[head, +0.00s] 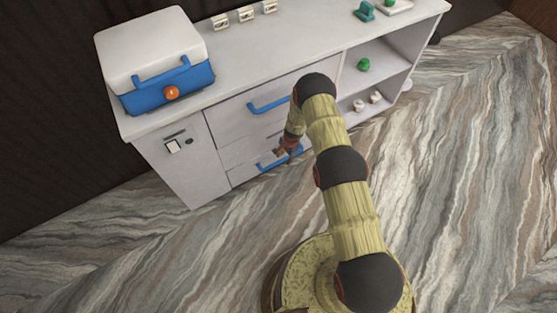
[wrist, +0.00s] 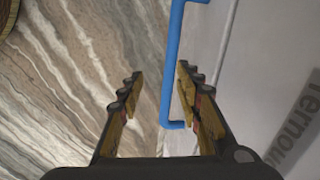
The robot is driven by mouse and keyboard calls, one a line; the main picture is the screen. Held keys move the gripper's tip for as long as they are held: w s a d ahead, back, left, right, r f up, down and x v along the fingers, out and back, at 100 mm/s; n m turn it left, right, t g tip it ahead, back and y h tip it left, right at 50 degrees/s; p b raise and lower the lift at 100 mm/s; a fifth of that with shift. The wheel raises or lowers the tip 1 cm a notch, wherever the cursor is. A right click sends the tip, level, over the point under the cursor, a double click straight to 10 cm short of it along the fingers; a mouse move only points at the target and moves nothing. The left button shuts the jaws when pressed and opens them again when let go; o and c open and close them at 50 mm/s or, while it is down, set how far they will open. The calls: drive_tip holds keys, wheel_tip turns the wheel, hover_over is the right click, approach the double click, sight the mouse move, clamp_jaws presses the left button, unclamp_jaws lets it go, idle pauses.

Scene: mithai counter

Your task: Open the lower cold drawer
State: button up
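The lower cold drawer (head: 241,174) is at the bottom of the white counter's front, and its front looks flush with the cabinet. Its blue bar handle (head: 266,167) is partly hidden by my gripper (head: 284,150) in the head view. In the wrist view my gripper (wrist: 158,75) is open. The blue handle (wrist: 170,65) runs between the two fingers, nearer the right finger. I see no grip on it, and I cannot tell exactly how deep it sits between the fingers.
The upper drawer (head: 234,118), with its own blue handle (head: 268,107), is directly above and looks shut. A blue and white cool box (head: 160,60) stands on the counter. Open shelves (head: 378,85) are to the right. The marble-patterned floor (head: 230,230) in front is clear.

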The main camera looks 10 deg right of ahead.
sight(284, 160)
drive_tip(key=shift+m+t+h, duration=0.3)
drive_tip(key=shift+m, duration=0.5)
drive_tip(key=w+f+b, duration=0.1)
drive_tip(key=f, duration=0.1)
drive_tip(key=w+f+b, duration=0.1)
drive_tip(key=f, duration=0.2)
drive_tip(key=w+f+b, duration=0.1)
drive_tip(key=f, duration=0.1)
drive_tip(key=shift+w+d+f, duration=0.15)
drive_tip(key=shift+d+f, duration=0.05)
drive_tip(key=shift+f, duration=0.05)
drive_tip(key=shift+c, duration=1.4)
clamp_jaws()
